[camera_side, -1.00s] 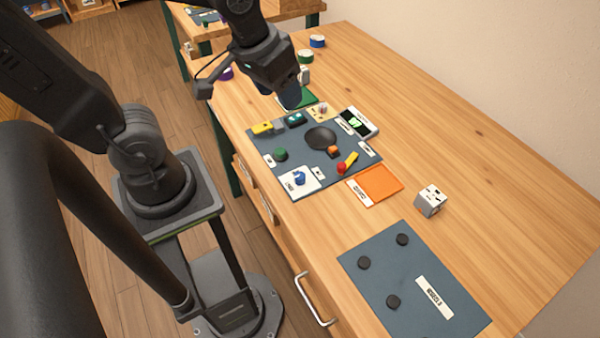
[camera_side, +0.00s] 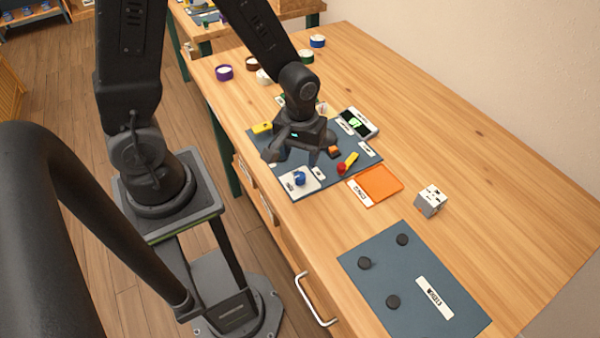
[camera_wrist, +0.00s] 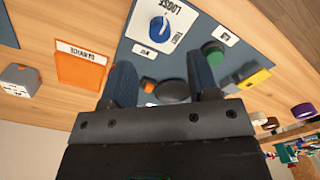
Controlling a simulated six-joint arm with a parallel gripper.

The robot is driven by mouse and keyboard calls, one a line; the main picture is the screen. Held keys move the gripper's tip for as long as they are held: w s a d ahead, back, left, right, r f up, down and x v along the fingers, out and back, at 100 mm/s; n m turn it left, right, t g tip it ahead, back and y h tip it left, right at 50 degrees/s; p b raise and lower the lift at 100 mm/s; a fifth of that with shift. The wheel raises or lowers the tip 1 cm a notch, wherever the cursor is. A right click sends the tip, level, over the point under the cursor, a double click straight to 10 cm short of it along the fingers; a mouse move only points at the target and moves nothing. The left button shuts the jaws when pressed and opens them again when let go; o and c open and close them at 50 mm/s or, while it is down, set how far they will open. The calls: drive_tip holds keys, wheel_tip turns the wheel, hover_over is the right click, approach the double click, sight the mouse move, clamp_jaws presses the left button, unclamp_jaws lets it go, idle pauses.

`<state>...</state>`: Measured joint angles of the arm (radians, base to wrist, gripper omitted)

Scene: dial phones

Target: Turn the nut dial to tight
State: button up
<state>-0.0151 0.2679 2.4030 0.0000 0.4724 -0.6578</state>
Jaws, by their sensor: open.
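The nut dial is a blue knob (camera_side: 299,178) on a white plate (camera_side: 313,186) at the near left corner of the grey-blue board. In the wrist view the blue knob (camera_wrist: 160,28) stands beyond my fingertips, with the words LOOSE and TIGHT on its plate. A pale mark shows on the knob, but I cannot tell exactly where it points. My gripper (camera_side: 296,153) is over the board, behind the dial in the side view, and points down. In the wrist view my gripper (camera_wrist: 160,72) has its fingers apart, with nothing held and the knob not between them.
The board (camera_side: 364,165) also carries a red knob (camera_side: 341,168) and a yellow lever (camera_side: 351,158). A green knob (camera_wrist: 211,50) shows beside the dial. An orange tray (camera_side: 380,183), a grey cube (camera_side: 431,200) and a second board (camera_side: 405,275) lie to the right.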

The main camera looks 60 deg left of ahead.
sight(300, 175)
wheel_tip(300, 175, down, 7)
drive_tip(key=shift+f, duration=0.15)
drive_tip(key=shift+c, duration=0.3)
drive_tip(key=c, duration=0.9)
drive_tip(key=shift+o, duration=0.2)
